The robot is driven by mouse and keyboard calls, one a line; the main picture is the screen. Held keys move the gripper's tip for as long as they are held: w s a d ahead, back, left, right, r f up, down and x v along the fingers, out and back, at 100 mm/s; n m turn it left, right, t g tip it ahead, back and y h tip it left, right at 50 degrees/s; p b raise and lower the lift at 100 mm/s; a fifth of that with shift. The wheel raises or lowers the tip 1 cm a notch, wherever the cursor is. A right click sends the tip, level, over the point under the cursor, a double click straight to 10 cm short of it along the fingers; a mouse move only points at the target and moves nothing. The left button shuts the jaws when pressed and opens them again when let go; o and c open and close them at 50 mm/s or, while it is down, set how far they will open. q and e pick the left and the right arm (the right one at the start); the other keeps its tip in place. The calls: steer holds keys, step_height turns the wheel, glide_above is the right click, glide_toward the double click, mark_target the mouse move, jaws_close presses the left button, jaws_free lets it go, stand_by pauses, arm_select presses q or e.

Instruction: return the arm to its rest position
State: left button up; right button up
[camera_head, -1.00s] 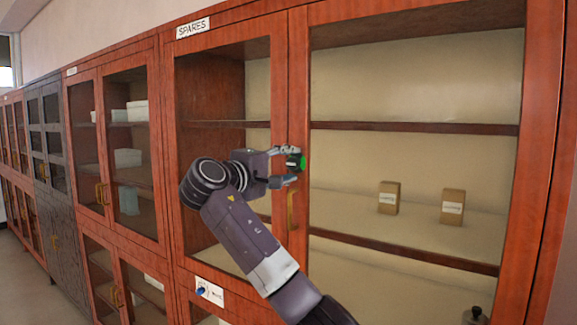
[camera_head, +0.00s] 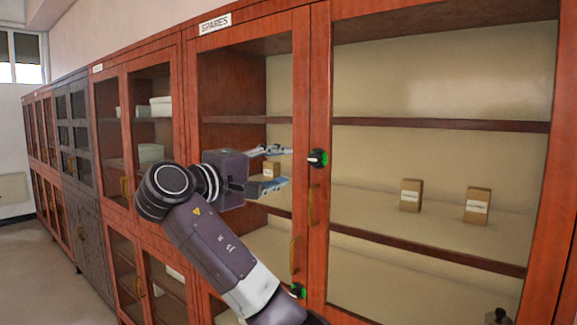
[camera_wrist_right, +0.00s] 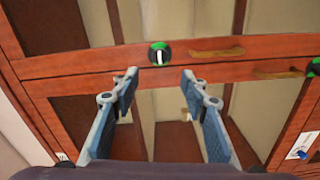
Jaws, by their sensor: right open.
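My right gripper (camera_head: 272,168) is open and empty in front of the cabinet marked SPARES. A round black knob with a green edge (camera_head: 318,158) sits on the door frame just right of the fingertips, apart from them. In the right wrist view the two fingers of my right gripper (camera_wrist_right: 158,90) stand wide apart, and the knob (camera_wrist_right: 159,54) shows beyond them with its white mark upright in the picture. My left gripper is in neither view.
The red-brown cabinet (camera_head: 320,60) has glass doors, shut as far as I see, with brass handles (camera_head: 312,205). Small cartons (camera_head: 411,195) stand on a shelf behind the glass. A second green-edged knob (camera_head: 297,290) is lower down. Open floor (camera_head: 30,270) lies at left.

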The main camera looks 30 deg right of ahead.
steer(key=shift+a, duration=0.1)
stand_by(0.4)
